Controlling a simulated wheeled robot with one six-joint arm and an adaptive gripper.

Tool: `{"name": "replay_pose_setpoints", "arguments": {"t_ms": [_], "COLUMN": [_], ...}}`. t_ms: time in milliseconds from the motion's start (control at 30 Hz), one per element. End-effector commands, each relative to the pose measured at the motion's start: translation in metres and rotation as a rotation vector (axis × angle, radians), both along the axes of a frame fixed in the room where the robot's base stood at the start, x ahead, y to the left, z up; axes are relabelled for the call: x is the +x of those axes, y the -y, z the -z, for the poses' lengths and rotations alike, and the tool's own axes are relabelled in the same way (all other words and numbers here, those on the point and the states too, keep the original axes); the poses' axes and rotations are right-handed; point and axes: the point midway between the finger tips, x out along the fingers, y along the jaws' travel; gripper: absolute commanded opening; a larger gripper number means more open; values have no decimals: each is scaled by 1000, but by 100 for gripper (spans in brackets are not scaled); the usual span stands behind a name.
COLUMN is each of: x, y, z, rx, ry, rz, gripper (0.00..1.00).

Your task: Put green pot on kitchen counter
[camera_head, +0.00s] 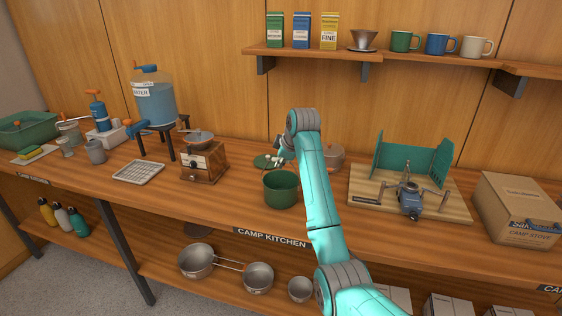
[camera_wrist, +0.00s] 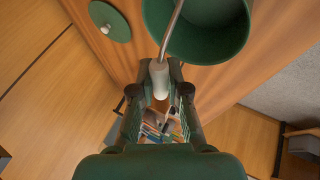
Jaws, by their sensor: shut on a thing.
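The green pot (camera_head: 281,191) is upright and open at the top, over the front part of the wooden kitchen counter (camera_head: 232,209). In the wrist view the pot (camera_wrist: 205,45) shows its dark inside and a thin metal handle rod with a pale grip (camera_wrist: 159,80). My gripper (camera_head: 279,160) is behind and above the pot in the head view. In the wrist view my gripper (camera_wrist: 160,68) has its fingers shut on the pale grip of the pot's handle. I cannot tell whether the pot's base touches the counter. My arm hides part of the counter right of the pot.
A green lid (camera_head: 262,161) lies behind the pot. A coffee grinder (camera_head: 204,162) and wire rack (camera_head: 138,173) stand left. A camp stove with a green windscreen (camera_head: 408,165) and a cardboard box (camera_head: 517,212) are right. A shelf (camera_head: 385,55) holds mugs above. Pans are below.

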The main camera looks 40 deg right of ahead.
Motion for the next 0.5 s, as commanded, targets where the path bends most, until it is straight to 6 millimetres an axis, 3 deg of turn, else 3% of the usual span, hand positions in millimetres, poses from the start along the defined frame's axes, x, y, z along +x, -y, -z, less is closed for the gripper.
{"name": "replay_pose_setpoints", "arguments": {"t_ms": [100,133,200,233,500], "x": [0,0,0,0,0], "y": [0,0,0,0,0], "z": [2,2,2,2,1], "rx": [0,0,0,0,0], "ry": [0,0,0,0,0], "rz": [0,0,0,0,0], "gripper": [0,19,37,39,39]}}
